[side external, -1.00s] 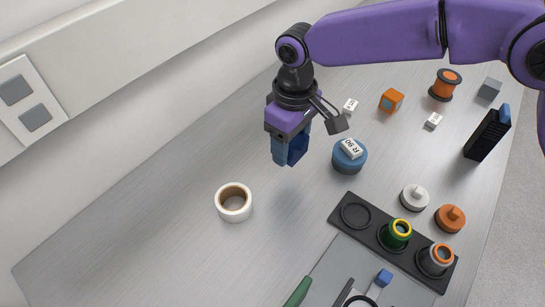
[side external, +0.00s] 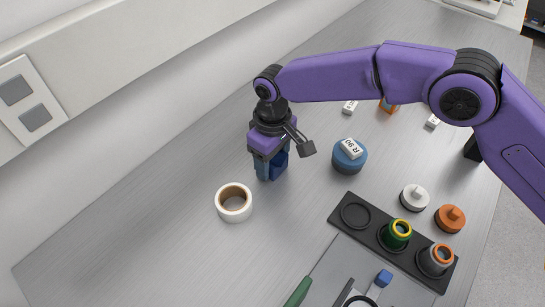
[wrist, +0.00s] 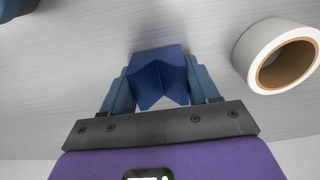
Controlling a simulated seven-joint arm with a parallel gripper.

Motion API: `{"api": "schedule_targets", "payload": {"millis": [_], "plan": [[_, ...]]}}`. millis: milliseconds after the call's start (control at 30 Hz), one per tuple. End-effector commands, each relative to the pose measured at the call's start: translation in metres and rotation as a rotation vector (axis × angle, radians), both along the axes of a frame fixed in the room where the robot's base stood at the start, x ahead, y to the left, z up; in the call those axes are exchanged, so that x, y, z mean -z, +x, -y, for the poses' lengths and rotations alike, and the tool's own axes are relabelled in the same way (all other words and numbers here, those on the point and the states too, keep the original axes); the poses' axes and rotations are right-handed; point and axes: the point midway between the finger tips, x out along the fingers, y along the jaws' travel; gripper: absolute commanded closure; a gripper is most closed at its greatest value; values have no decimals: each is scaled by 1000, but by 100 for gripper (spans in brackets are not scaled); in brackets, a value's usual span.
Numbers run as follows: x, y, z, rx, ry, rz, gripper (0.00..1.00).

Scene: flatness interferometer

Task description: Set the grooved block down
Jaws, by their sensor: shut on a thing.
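The grooved block (wrist: 158,78) is dark blue with a V-shaped notch, seen between the fingers in the wrist view. In the side view the block (side external: 281,163) shows at the fingertips. My gripper (side external: 270,172) is shut on the block, with one blue finger on each side of it; it also shows in the wrist view (wrist: 160,88). The block is low over the grey table, left of the blue round piece. I cannot tell whether its underside touches the table.
A white tape roll (side external: 233,203) stands close by, below and left of the block. A blue round piece (side external: 349,160) with an "R 90" label block lies to the right. A black holder tray (side external: 368,232) with coloured pieces is at lower right. The table's left part is clear.

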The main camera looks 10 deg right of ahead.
Motion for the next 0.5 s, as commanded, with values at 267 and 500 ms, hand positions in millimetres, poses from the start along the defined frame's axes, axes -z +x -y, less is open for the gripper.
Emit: {"api": "schedule_targets", "payload": {"millis": [267, 500], "plan": [[3, 0, 0, 0, -1, -1, 37], [3, 0, 0, 0, 0, 0, 15]]}}
